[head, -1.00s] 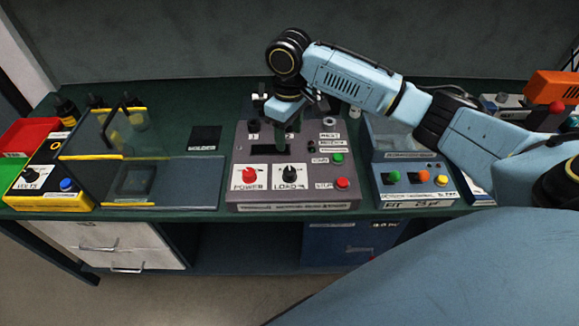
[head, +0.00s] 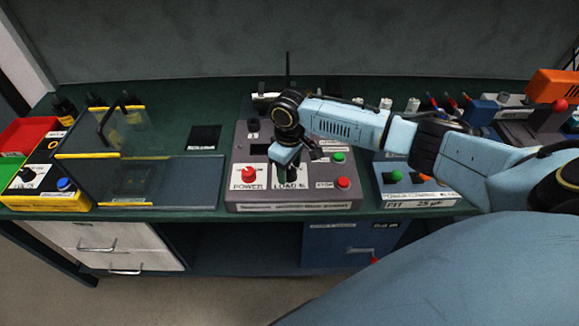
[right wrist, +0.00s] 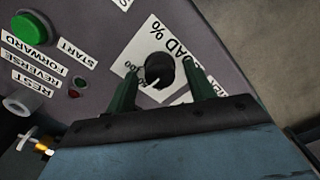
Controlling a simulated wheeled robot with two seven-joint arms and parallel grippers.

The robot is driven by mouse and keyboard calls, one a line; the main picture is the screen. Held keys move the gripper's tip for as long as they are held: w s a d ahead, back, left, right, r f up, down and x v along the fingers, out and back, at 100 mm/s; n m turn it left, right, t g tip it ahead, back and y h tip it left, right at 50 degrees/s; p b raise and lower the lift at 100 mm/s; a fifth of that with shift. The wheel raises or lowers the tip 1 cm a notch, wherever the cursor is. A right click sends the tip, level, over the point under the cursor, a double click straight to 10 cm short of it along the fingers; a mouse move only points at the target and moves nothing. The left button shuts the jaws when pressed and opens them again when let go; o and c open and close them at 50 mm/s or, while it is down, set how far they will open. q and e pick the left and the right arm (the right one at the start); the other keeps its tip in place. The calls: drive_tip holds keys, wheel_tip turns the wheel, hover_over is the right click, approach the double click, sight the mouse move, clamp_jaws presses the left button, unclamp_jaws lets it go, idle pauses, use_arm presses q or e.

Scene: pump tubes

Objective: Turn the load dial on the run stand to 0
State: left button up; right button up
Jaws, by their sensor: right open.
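The run stand (head: 240,190) is a grey box at the middle of the bench in the head view. Its load dial (right wrist: 159,72) is a black knob with a white pointer line, on a white plate marked LOAD %, in the right wrist view. In the head view my right gripper hides the dial. My right gripper (right wrist: 165,92) is open, with one green finger on either side of the dial's near edge; I cannot tell whether they touch it. It also shows in the head view (head: 290,172) over the LOAD plate. My left gripper is not in view.
The red POWER knob (head: 249,174) is just left of the dial. The green START button (head: 338,157) and red STOP button (head: 343,183) are to its right. A clear guard box (head: 135,180) stands left of the stand, and a FIT box (head: 420,200) stands right.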

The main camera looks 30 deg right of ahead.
drive_tip(key=c, duration=1)
drive_tip(key=shift+r+n+p, duration=0.15)
drive_tip(key=shift+n+p, duration=0.65)
drive_tip(key=shift+p, duration=0.15)
drive_tip(key=shift+n+p, duration=1)
drive_tip(key=shift+n, duration=0.2)
drive_tip(key=shift+n+p, duration=0.6)
drive_tip(key=shift+n, duration=0.5)
drive_tip(key=shift+n+p, duration=0.4)
drive_tip(key=shift+n, duration=0.9)
